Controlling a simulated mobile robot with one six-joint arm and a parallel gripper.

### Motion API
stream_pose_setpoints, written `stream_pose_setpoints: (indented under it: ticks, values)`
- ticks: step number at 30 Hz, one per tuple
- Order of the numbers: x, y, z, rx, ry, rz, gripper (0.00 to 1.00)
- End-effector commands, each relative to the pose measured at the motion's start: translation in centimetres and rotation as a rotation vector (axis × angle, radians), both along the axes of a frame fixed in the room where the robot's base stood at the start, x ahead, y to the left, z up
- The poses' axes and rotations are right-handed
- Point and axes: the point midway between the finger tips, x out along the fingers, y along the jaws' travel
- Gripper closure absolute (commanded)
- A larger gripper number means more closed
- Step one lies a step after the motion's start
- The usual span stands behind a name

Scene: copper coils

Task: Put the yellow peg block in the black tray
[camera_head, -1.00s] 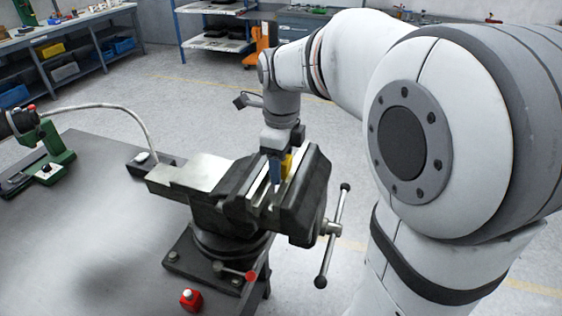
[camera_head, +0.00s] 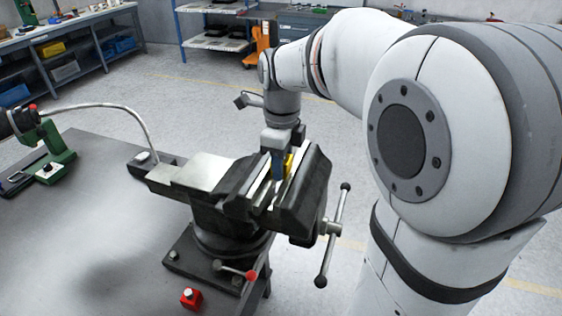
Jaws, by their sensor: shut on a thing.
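The yellow peg block (camera_head: 288,164) shows as a small yellow patch between the open jaws of the large bench vise (camera_head: 232,194). Its lower part is hidden by the vise jaw and my gripper. My gripper (camera_head: 278,172) points down into the gap between the vise jaws and is shut on the yellow peg block. The fingertips are partly hidden. I cannot pick out the black tray with certainty; dark trays (camera_head: 222,31) lie on the blue-framed shelf at the back.
The vise stands on a grey workbench (camera_head: 90,220), with its handle (camera_head: 332,236) sticking out to the right. A red button box (camera_head: 191,298) sits near the front edge. A green device (camera_head: 50,160) with a hose is at left. The left bench surface is mostly clear.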

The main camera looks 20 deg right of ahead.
Motion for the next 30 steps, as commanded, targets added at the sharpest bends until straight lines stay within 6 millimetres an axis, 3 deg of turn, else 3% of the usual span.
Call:
stream_pose_setpoints:
  ticks: [10,30]
  values:
    - [0.0,0.0,0.5,0.0,-0.001,-0.001,0.84]
    - [0.0,-0.1,4.6,-0.001,-0.001,-0.002,0.84]
